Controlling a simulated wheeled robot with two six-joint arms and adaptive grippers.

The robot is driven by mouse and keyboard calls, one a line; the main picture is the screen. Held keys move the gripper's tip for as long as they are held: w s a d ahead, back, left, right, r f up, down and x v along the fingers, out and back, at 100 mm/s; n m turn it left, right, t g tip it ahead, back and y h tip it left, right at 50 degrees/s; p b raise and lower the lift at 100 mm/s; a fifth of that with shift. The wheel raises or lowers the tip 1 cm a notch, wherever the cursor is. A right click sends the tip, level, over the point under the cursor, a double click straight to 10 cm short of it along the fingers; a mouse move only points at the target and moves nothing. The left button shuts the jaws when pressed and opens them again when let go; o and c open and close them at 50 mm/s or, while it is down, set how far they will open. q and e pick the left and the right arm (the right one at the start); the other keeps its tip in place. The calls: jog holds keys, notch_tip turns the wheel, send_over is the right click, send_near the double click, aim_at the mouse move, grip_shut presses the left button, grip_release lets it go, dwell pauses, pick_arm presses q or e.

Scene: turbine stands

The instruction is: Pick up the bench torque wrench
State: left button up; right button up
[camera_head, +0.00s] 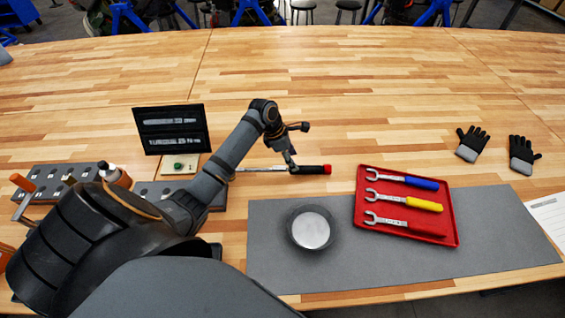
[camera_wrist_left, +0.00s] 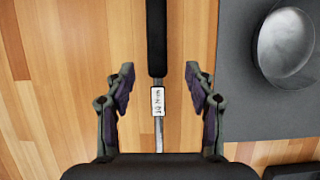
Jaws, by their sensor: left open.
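The bench torque wrench lies on the wooden table, with its black handle and red end cap (camera_head: 315,169) to the right and its silver shaft running left behind my arm. In the left wrist view its black grip (camera_wrist_left: 157,40), a white label and the silver shaft run lengthwise between my fingers. My left gripper (camera_head: 293,149) is over the wrench in the head view. In the wrist view the left gripper (camera_wrist_left: 159,88) is open, one finger on each side of the wrench near the label, with gaps on both sides. My right gripper is not in view.
A grey mat (camera_head: 430,268) holds a round metal dish (camera_head: 311,230) and a red tray (camera_head: 360,228) with three coloured-handle wrenches. Black gloves (camera_head: 472,143) lie at the right. A dark display (camera_head: 172,128) and a grey rack (camera_head: 55,178) stand left. The table's back is clear.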

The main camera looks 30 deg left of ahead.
aim_at(308, 169)
pick_arm(q)
jog(key=shift+w+f, duration=0.2)
jog(key=shift+f, duration=0.5)
jog(key=p+x, duration=0.1)
jog(key=x, duration=0.2)
jog(key=shift+d+f, duration=0.1)
jog(key=shift+f, duration=0.3)
jog(key=shift+w+f, duration=0.2)
jog(key=shift+f, duration=0.2)
grip_shut()
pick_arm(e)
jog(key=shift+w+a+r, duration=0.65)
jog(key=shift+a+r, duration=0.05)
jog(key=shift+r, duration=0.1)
pick_arm(q)
jog(key=shift+r, duration=0.1)
